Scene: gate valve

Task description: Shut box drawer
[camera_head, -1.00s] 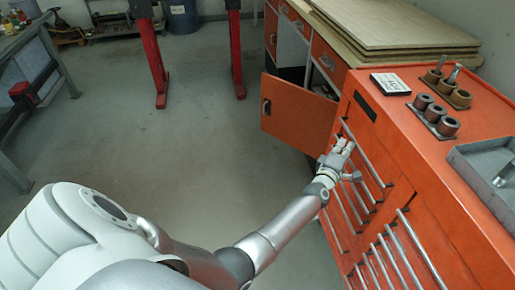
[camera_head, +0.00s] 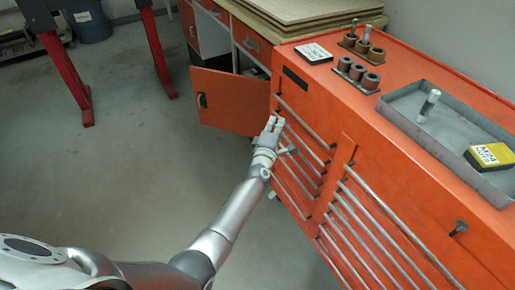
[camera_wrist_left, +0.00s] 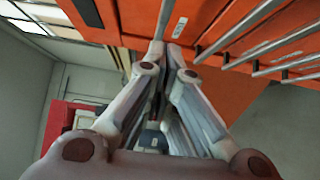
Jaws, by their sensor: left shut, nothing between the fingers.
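The orange tool box (camera_head: 420,200) stands on the right in the head view, with stacked drawers that have long silver bar handles (camera_head: 305,122). Its drawer fronts look about flush, though I cannot tell for each one. My left gripper (camera_head: 274,122) is shut and empty, at the front of the upper left drawers near the handle ends. In the left wrist view the fingers (camera_wrist_left: 163,45) point at the orange drawer front (camera_wrist_left: 215,22), with several bar handles (camera_wrist_left: 260,30) to the right. Whether the fingertips touch the front is unclear. My right gripper is not in view.
An orange cabinet door (camera_head: 228,102) hangs open beyond my left gripper. On the box top are a grey tray (camera_head: 400,108), a yellow and black box (camera_head: 489,156), metal sockets (camera_head: 358,72) and a small label box (camera_head: 314,53). The floor (camera_head: 140,180) to the left is clear.

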